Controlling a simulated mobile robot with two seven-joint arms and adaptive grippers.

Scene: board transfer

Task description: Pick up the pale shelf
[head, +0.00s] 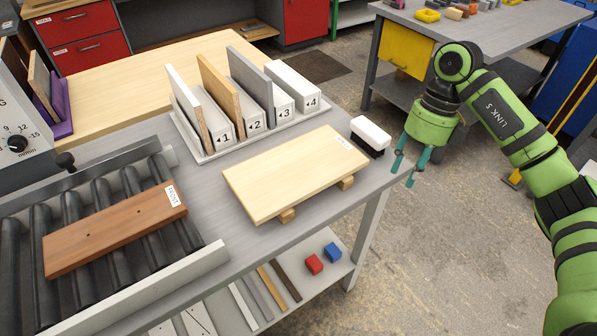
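The pale shelf (290,175) is a light wooden board with a small label at its far right corner. It lies flat on two small wooden blocks (286,215) on the grey workbench (215,210). My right gripper (409,168) has two teal fingers pointing down, spread apart with nothing between them. It hangs to the right of the shelf, by the bench's right corner, and does not touch the shelf. My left gripper is not in the picture.
A numbered rack (213,155) behind the shelf holds upright boards. A white-topped brush-like block (370,135) stands between shelf and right gripper. A labelled brown board (115,228) lies on the roller conveyor (75,297) at left. Open floor lies right of the bench.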

